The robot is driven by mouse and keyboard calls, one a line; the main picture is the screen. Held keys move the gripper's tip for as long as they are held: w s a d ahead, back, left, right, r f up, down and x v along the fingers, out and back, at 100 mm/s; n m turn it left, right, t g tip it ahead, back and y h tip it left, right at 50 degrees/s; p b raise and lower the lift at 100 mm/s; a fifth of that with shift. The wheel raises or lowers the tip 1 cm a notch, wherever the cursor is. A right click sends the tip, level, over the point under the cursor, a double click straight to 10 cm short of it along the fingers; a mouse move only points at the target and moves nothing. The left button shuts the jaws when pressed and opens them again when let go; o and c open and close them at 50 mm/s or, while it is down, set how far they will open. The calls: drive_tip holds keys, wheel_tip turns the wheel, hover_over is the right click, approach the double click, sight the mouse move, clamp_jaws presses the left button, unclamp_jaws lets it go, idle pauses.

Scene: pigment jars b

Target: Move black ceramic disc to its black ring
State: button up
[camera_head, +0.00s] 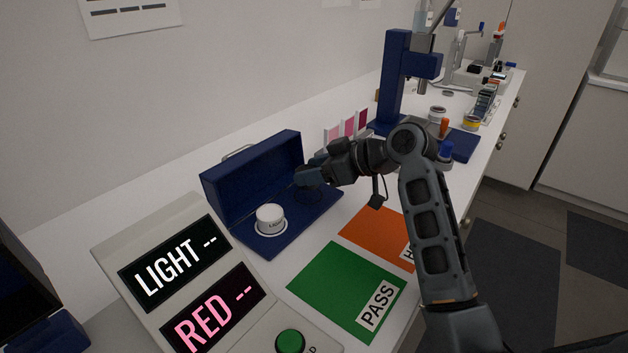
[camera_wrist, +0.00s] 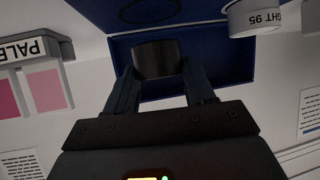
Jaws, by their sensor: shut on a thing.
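My gripper (camera_head: 306,177) is over the right part of the open blue case. In the wrist view, its two fingers (camera_wrist: 158,72) are shut on the black ceramic disc (camera_wrist: 157,58), a short dark cylinder. In the head view the disc is hard to make out against the dark fingers. A thin round outline on the blue case floor, beyond the disc in the wrist view, looks like the ring (camera_wrist: 150,23); its colour is unclear. I cannot tell how high the disc is above the case floor.
The blue case (camera_head: 262,243) has a raised lid behind it. A white disc (camera_head: 270,215) marked LIGHT stands in its left part. A green PASS mat (camera_head: 340,280), an orange mat (camera_head: 370,232) and a display console (camera_head: 120,245) lie nearby. A blue stand (camera_head: 393,85) is farther back.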

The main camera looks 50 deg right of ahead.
drive_tip(key=shift+f, duration=1.45)
drive_tip(key=shift+f, duration=0.1)
drive_tip(key=shift+f, duration=0.15)
drive_tip(key=o, duration=1.1)
drive_tip(key=shift+r, duration=0.25)
drive_tip(key=v, duration=1.2)
drive_tip(key=shift+b, duration=0.3)
drive_tip(key=shift+f, duration=0.1)
